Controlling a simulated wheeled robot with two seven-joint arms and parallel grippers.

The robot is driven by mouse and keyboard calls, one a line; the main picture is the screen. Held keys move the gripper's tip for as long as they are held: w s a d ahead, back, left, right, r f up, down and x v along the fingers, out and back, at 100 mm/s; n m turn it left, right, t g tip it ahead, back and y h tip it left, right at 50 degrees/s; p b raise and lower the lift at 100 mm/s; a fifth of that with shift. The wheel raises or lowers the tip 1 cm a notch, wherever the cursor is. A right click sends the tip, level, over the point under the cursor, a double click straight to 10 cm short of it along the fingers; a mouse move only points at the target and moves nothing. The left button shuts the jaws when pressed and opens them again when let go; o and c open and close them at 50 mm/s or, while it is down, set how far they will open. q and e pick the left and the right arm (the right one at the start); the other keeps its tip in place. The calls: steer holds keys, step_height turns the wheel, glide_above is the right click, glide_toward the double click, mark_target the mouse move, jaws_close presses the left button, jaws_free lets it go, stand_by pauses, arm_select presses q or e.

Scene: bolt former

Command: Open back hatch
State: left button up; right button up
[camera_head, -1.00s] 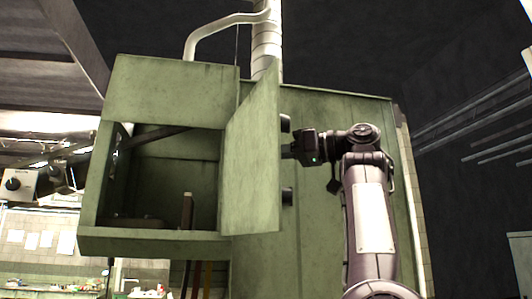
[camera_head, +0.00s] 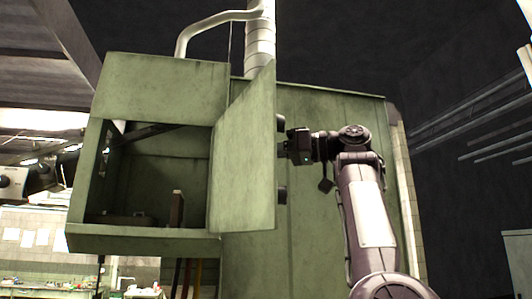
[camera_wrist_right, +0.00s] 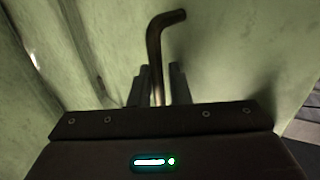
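The green hatch door (camera_head: 243,160) stands swung open at the right side of the hatch opening, its free edge toward me in the head view. My right gripper (camera_head: 286,148) is at the door's outer side near that free edge, its fingertips partly hidden. In the wrist view, a bent metal handle (camera_wrist_right: 156,55) rises between my right gripper's two dark fingers (camera_wrist_right: 160,85), which are closed in around it. My left gripper does not show.
The green cabinet (camera_head: 160,90) has a dark open interior with a small upright brown piece (camera_head: 177,210) inside. Two black knobs (camera_head: 282,122) stick out beside the door edge. A white pipe (camera_head: 260,40) rises behind. A grey-white device (camera_head: 14,182) is at the far left.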

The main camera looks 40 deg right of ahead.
steer(key=v, duration=0.7)
steer(key=shift+s+d+b, duration=0.25)
steer(key=shift+s+b, duration=0.1)
steer(key=shift+b, duration=0.05)
steer(key=shift+w, duration=0.1)
